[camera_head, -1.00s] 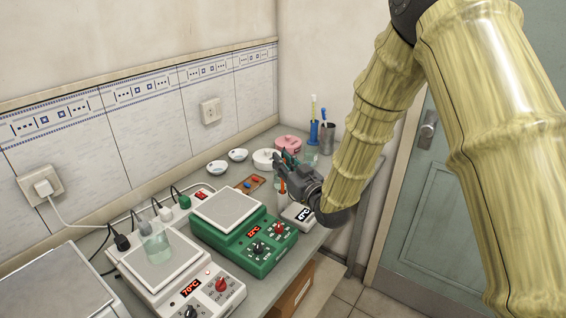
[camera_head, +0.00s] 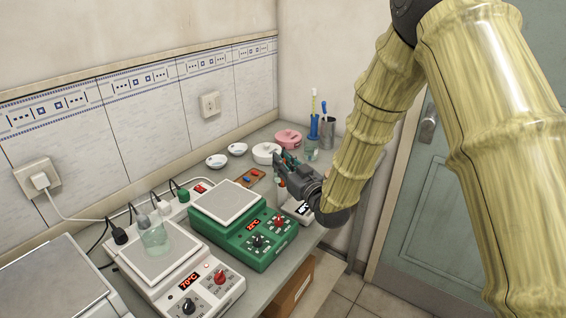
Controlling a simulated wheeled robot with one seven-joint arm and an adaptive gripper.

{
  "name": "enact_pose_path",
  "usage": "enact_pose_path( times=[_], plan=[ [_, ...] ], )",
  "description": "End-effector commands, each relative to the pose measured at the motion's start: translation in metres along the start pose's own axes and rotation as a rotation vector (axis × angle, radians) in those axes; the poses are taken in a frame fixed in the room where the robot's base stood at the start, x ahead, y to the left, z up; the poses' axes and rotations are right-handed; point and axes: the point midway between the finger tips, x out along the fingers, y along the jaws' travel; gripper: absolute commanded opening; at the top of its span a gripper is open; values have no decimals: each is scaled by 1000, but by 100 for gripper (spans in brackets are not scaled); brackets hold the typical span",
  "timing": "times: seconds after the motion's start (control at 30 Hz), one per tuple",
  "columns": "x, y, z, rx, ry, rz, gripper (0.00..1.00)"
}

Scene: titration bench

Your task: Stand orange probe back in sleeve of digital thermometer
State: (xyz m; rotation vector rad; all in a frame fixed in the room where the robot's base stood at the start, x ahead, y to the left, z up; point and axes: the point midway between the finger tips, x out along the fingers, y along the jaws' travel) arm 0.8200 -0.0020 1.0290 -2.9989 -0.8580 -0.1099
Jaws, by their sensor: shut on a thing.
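The digital thermometer (camera_head: 296,207) is a small white box with a dark display, at the bench's right edge beyond the green hot plate. My gripper (camera_head: 283,166) is above and just behind it in the picture, pointing up-left. It is shut on a thin orange piece, the probe (camera_head: 281,183), of which only a small part shows below the fingers. The probe's tip and the thermometer's sleeve are hidden or too small to make out. I cannot tell whether the probe touches the thermometer.
A green hot plate (camera_head: 250,238) and a white hot plate (camera_head: 170,270) bearing a beaker (camera_head: 154,238) stand nearer on the bench. White dishes (camera_head: 216,161), a pink item (camera_head: 288,138) and a dark cup (camera_head: 328,134) with a blue-handled tool are at the back.

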Motion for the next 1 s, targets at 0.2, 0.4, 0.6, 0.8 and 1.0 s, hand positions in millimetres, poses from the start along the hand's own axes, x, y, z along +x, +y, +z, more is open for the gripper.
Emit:
enact_pose_path(
  times=[0.2, 0.4, 0.6, 0.8, 1.0],
  plan=[
    [0, 0, 4, 0, 0, 0, 0],
    [0, 0, 3, 0, 0, 0, 20],
    [0, 0, 4, 0, 0, 0, 41],
    [0, 0, 4, 0, 0, 0, 41],
    [-12, 0, 4, 1, -2, 1, 41]
  ],
)
